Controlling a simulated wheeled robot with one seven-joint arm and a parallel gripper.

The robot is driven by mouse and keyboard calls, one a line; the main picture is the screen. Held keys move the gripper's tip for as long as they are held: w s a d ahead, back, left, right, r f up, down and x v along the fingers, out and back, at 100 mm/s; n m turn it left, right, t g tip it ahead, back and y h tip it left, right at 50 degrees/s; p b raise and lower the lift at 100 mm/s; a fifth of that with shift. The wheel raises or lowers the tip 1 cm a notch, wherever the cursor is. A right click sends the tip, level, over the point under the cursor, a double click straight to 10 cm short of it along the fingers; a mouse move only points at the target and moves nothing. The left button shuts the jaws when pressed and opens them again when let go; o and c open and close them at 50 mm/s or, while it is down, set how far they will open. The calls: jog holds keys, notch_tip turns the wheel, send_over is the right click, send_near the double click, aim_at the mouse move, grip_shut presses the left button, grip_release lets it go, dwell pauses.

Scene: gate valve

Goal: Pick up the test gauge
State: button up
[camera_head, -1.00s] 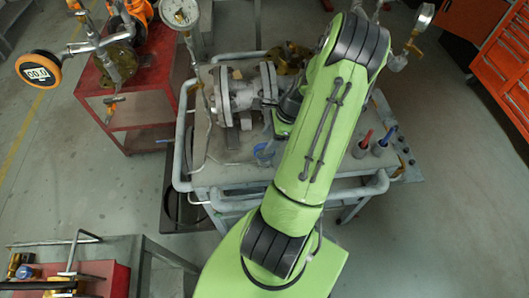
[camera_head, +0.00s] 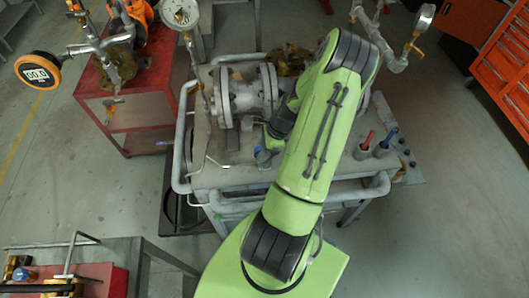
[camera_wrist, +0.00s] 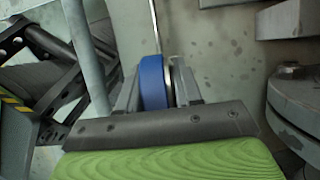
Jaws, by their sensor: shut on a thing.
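The test gauge appears to be the round blue-cased object (camera_wrist: 152,84), seen edge-on in the wrist view with a pale face on its right side and a thin stem-like rod running up from it. My gripper (camera_wrist: 160,82) has a finger on each side of it and is shut on it. In the head view a small blue part of it (camera_head: 263,156) shows over the front of the cart top, just below my wrist. My arm hides much of the gripper there. I cannot tell whether the gauge still touches the cart.
A grey flanged valve (camera_head: 245,92) stands on the cart (camera_head: 225,178) close to my gripper. A white dial gauge (camera_head: 180,12) and an orange digital gauge (camera_head: 38,70) are at left. Red- and blue-handled tools (camera_head: 375,146) stand in holders at right. A pipe rail edges the cart.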

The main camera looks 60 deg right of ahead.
grip_shut()
notch_tip(320, 180, up, 10)
jog(key=shift+r+p, duration=0.2)
jog(key=shift+p, duration=0.9)
notch_tip(320, 180, up, 4)
jog(key=p, duration=0.4)
jog(key=shift+r, duration=0.1)
